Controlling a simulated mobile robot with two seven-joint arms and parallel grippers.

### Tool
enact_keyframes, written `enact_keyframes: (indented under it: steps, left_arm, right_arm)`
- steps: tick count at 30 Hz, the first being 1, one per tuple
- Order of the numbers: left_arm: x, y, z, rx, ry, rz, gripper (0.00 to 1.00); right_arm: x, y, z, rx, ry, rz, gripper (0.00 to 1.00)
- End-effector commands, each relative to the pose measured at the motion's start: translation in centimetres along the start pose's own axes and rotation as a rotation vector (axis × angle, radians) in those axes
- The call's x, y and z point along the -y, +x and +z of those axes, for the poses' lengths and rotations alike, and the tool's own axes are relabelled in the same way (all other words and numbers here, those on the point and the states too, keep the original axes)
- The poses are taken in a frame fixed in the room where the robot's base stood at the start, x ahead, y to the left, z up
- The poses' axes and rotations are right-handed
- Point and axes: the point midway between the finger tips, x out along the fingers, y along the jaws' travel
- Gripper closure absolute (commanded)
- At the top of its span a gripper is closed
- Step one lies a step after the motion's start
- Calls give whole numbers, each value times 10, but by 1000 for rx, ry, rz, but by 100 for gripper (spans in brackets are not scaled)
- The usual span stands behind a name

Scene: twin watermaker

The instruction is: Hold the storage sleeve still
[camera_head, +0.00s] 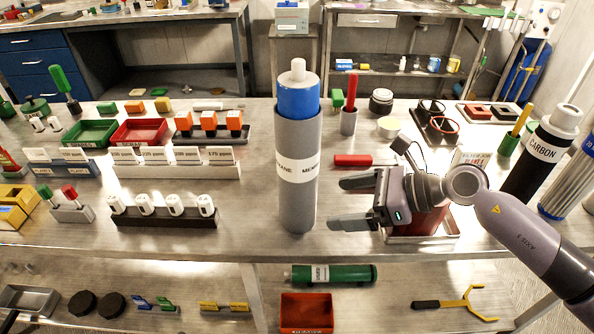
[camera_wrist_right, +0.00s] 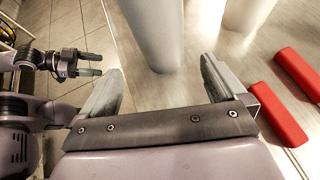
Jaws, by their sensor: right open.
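The storage sleeve (camera_head: 297,200) is a grey upright cylinder with a white "MEMBRANE" label, standing near the bench's front edge. A blue cylinder with a white top (camera_head: 298,92) sticks up out of it. My right gripper (camera_head: 352,203) is open and empty to the right of the sleeve, its fingers pointing at it with a gap between. In the right wrist view a pale cylinder, apparently the sleeve (camera_wrist_right: 152,35), stands ahead of the open fingers. My left gripper (camera_wrist_right: 92,65) shows only in that view, at the left, with its fingers apart and empty.
A rack of white bottles (camera_head: 165,217) stands left of the sleeve. A black "CARBON" cylinder (camera_head: 535,165) stands at the right.

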Motion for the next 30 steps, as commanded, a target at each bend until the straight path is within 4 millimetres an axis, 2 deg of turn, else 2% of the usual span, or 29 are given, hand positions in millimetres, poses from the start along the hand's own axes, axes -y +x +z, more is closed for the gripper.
enact_keyframes:
  steps: [5,21,30]
  left_arm:
    - [0,1,2,0,-1,0,41]
    - [0,16,21,0,-1,0,41]
    - [0,20,29,1,-1,0,41]
  right_arm:
    - [3,5,-3,-21,-24,-4,3]
    - [3,79,-6,-18,-23,-4,3]
    - [3,98,-4,-18,-20,-5,3]
